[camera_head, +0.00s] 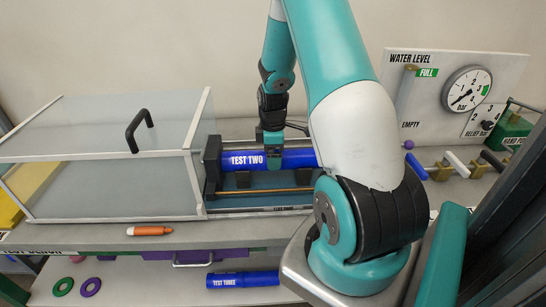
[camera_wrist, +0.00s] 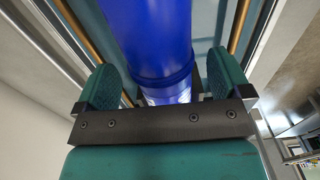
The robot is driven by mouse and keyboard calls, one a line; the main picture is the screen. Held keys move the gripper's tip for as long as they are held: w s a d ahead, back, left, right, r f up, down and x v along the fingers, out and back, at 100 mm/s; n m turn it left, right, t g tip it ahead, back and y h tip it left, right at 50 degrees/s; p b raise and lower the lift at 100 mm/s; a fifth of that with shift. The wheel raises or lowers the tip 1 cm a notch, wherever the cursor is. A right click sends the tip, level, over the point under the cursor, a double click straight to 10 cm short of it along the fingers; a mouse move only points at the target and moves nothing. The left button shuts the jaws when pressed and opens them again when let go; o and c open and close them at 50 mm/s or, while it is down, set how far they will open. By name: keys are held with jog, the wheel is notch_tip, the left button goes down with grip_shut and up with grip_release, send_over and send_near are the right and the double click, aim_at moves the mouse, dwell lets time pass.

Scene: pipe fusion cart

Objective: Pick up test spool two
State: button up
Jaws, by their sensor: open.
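Test spool two (camera_head: 247,160) is a blue cylinder with a white "TEST TWO" label. It lies level in a test fixture to the right of the clear-sided cover; my arm hides its right end. My gripper (camera_head: 273,158) points down at the spool, right of its label. In the wrist view the spool (camera_wrist: 155,40) runs between the two teal fingers of my gripper (camera_wrist: 155,88). The fingers are open, one on each side of it.
The clear cover (camera_head: 95,165) with a black handle (camera_head: 138,130) stands left of the fixture. A blue spool marked "TEST THREE" (camera_head: 243,280) lies on the lower shelf. An orange marker (camera_head: 150,231) lies on the bench's front edge. A gauge panel (camera_head: 450,85) stands at the back right.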

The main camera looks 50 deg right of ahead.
jog(key=shift+f, duration=1.15)
jog(key=c, duration=1.2)
jog(key=shift+r, duration=0.1)
